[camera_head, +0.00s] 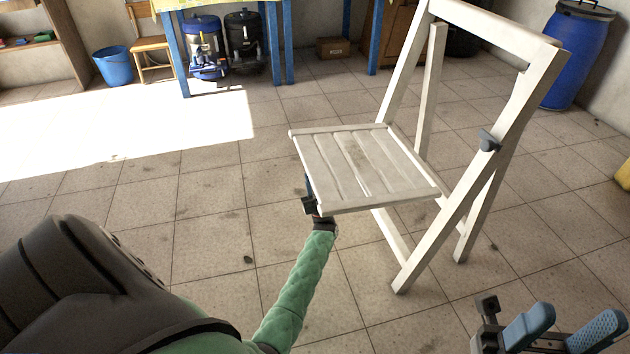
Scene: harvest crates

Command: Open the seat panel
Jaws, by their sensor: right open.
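The white slatted seat panel (368,162) belongs to a white wooden folding chair (509,115). The panel lies lowered, roughly level, between the chair's legs. My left gripper (311,195) is at the near left corner of the panel, at and partly under its edge. Its fingers are mostly hidden by the panel, so I cannot tell whether they grip it. My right gripper (576,320) is at the bottom right, in front of the chair and apart from it. Its two blue fingers are spread, with nothing between them.
A grey clamp-like piece (489,141) sits on the chair's right frame. A blue barrel (571,58) stands behind it at right. A blue bucket (114,66), a small wooden chair (151,45) and a blue-legged table (180,55) are at the back. The tiled floor around the chair is clear.

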